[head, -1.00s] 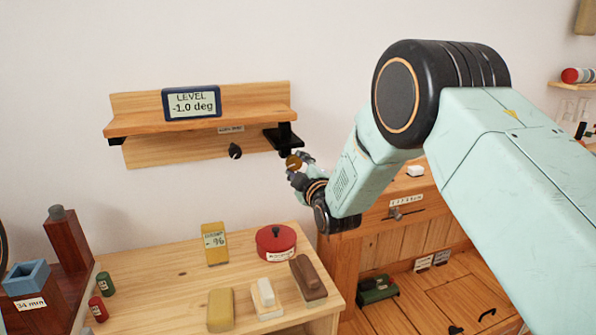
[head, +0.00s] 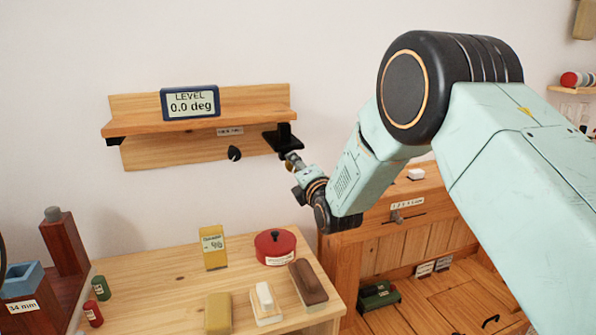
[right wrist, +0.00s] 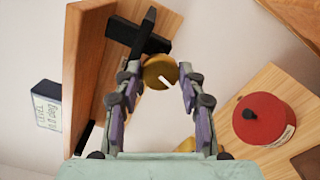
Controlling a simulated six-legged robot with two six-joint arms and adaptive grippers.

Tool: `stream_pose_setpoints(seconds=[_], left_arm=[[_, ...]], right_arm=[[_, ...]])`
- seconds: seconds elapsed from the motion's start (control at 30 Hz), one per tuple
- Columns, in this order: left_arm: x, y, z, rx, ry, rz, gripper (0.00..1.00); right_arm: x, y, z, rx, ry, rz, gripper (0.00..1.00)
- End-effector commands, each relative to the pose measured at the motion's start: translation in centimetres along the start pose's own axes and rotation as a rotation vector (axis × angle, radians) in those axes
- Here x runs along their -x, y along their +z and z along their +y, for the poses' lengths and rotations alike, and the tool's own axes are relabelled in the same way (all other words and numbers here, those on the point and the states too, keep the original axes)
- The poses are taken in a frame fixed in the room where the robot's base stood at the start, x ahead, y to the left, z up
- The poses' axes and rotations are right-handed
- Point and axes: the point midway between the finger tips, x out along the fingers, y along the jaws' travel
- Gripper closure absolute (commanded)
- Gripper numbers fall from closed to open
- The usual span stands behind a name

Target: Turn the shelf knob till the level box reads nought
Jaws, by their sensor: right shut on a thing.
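The level box (head: 190,102) stands on the wooden wall shelf (head: 150,125) in the head view and reads 0.0 deg. The shelf looks about level. A round brass knob (right wrist: 160,71) with a slot sits under the black bracket (head: 284,139) at the shelf's right end. My right gripper (head: 291,164) is at this knob. In the right wrist view its two fingers (right wrist: 160,82) stand either side of the knob and are shut on it. In the head view the fingers mostly hide the knob. My left gripper is not in view.
A black knob (head: 234,153) sits on the board below the shelf. A wooden bench below holds a red round tin (head: 275,247), a yellow meter (head: 213,247), and several blocks. A cabinet (head: 400,235) stands right of the bench. The wall between shelf and bench is clear.

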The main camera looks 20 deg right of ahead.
Motion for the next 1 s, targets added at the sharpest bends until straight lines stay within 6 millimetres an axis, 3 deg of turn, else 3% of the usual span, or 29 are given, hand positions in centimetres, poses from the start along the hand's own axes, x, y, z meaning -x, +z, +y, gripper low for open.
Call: stream_pose_setpoints(seconds=[0.4, 1.0], left_arm=[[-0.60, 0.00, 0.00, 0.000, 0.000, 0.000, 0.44], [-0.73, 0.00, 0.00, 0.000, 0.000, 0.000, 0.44]], right_arm=[[0.02, -0.08, -0.01, 0.272, -0.001, 0.001, 0.91], [0.04, -0.11, -0.03, 0.355, -0.003, 0.002, 0.91]])
